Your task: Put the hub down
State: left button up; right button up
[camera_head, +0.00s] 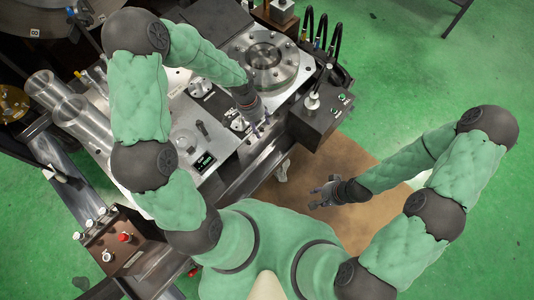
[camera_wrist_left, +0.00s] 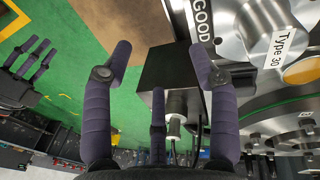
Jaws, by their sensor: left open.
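A round silver flanged metal part (camera_head: 264,58), which looks like the hub, sits on the fixture at the top centre of the head view. In the left wrist view, a silver part (camera_wrist_left: 245,30) with a "Type 30" label fills the upper right; I cannot tell for sure that it is the same piece. My left gripper (camera_head: 258,122) is over the machine, below the round part. In the left wrist view its fingers (camera_wrist_left: 160,60) are spread with nothing between them. My right gripper (camera_head: 322,196) is apart from the machine, its fingers spread and empty.
A black control box (camera_head: 322,108) with a knob and cables stands right of the fixture. It also shows beyond my left fingers in the wrist view (camera_wrist_left: 170,68). Two clear cylinders (camera_head: 55,95) and a red-button panel (camera_head: 122,240) are at left. Green floor (camera_head: 430,70) is open at right.

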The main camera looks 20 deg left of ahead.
pick_arm(q)
jog(key=s+d+f+n, duration=0.2)
jog(key=s+d+f, duration=0.2)
jog(key=s+f, duration=0.2)
jog(key=s+d+f+n+h, duration=0.1)
jog(key=s+d+f+n, duration=0.2)
jog(key=s+d+f, duration=0.2)
jog(key=s+f, duration=0.1)
jog(key=s, duration=0.2)
jog(key=shift+s+f+h, duration=0.15)
jog(key=shift+f+h, duration=0.1)
jog(key=shift+h, duration=0.05)
